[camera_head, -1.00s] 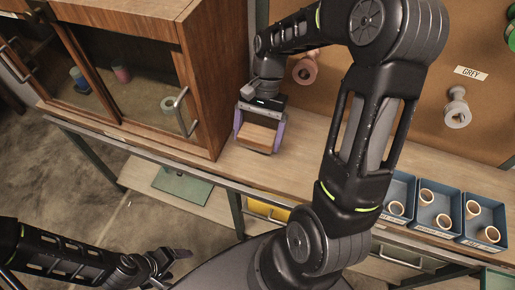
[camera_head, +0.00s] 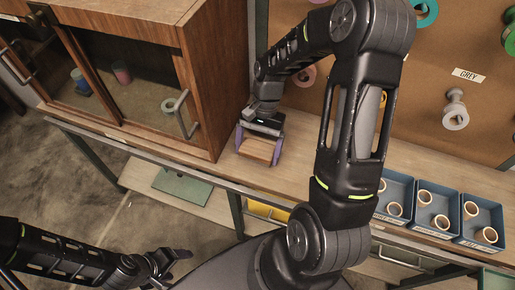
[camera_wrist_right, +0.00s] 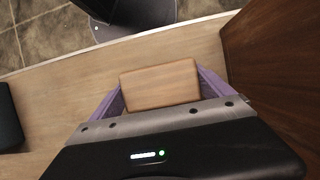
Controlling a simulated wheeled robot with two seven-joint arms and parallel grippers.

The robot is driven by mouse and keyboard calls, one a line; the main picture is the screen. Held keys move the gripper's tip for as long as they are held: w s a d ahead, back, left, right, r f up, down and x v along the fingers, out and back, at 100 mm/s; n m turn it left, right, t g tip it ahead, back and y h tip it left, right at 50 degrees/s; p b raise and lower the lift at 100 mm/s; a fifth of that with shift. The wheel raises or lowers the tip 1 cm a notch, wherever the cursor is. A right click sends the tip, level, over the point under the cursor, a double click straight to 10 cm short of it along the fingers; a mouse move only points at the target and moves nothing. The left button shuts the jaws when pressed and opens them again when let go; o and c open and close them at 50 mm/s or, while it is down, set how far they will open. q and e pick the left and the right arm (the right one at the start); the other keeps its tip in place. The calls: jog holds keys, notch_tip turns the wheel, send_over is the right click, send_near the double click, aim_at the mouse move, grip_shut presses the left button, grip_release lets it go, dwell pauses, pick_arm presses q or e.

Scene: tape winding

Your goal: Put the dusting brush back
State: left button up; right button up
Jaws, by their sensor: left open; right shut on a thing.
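The dusting brush (camera_head: 258,150) shows as a plain light-brown wooden block, and I see no bristles. In the right wrist view the brush (camera_wrist_right: 160,85) sits between the purple fingers of my right gripper (camera_wrist_right: 160,92). I cannot tell whether it touches the bench top. My left gripper (camera_head: 175,263) is open and empty at the lower left, in front of the bench and away from the brush.
The wooden cabinet (camera_head: 214,85) with glass doors stands close on the left. Blue bins (camera_head: 433,222) holding tan rings stand on the right of the bench (camera_head: 225,168). Tape rolls hang on the pegboard (camera_head: 435,105) behind. Bench top between brush and bins is partly hidden by my right arm.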

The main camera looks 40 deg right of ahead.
aim_at(258, 146)
jog(key=shift+f, duration=0.15)
jog(key=o, duration=1.2)
jog(key=shift+c, duration=0.2)
jog(key=b+v, duration=0.1)
jog(key=v, duration=0.6)
jog(key=shift+r, duration=0.45)
jog(key=shift+w, duration=0.1)
